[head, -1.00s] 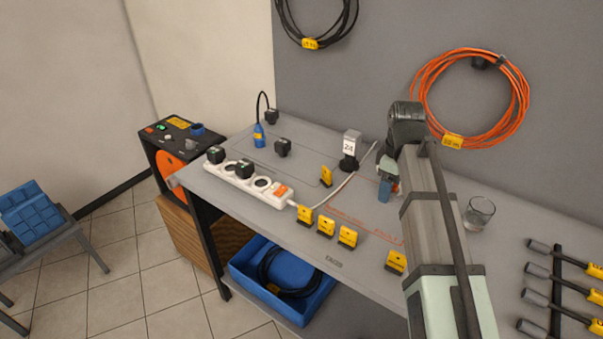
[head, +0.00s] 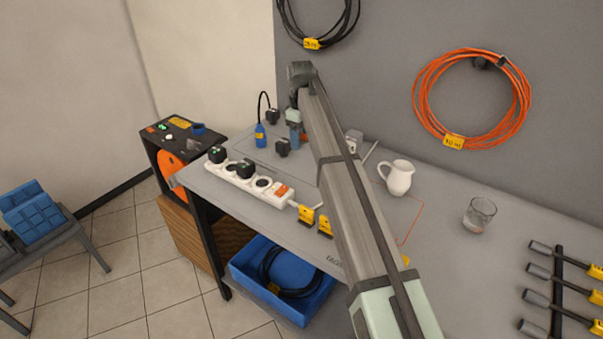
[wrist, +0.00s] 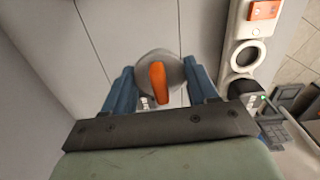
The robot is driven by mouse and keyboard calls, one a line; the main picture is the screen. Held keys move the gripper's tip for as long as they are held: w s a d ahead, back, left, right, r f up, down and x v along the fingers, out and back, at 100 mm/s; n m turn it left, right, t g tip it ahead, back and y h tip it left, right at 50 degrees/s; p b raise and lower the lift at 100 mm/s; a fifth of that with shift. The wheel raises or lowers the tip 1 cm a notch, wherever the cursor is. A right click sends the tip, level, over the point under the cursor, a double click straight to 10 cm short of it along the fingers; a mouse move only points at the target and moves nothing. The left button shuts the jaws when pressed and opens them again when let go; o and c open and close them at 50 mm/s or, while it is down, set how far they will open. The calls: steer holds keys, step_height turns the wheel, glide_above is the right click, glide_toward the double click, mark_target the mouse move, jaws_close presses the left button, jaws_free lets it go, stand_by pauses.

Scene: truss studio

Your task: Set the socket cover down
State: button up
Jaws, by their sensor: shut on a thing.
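My gripper (head: 295,132) is over the back left part of the workbench. In the wrist view its blue fingers (wrist: 160,92) are shut on the socket cover (wrist: 158,82), a round grey disc with an orange grip tab. In the head view the arm and fingers hide most of the cover, and only a bit of orange shows beside the fingers (head: 304,136). I cannot tell whether the cover touches the bench top. The white power strip (head: 272,190) lies to the left and nearer; it also shows at the right in the wrist view (wrist: 229,70).
A white jug (head: 398,178) and a glass (head: 480,214) stand right of my arm. The wall panel rises behind.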

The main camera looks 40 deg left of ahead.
mark_target(302, 172)
steer(key=shift+f+m, duration=0.25)
steer(key=shift+m, duration=0.05)
steer(key=shift+d+f, duration=0.1)
steer(key=shift+f, duration=4.7)
steer(key=shift+f, duration=0.15)
steer(key=o, duration=1)
steer(key=shift+o, duration=0.2)
step_height(302, 172, up, 12)
steer(key=shift+r, duration=0.2)
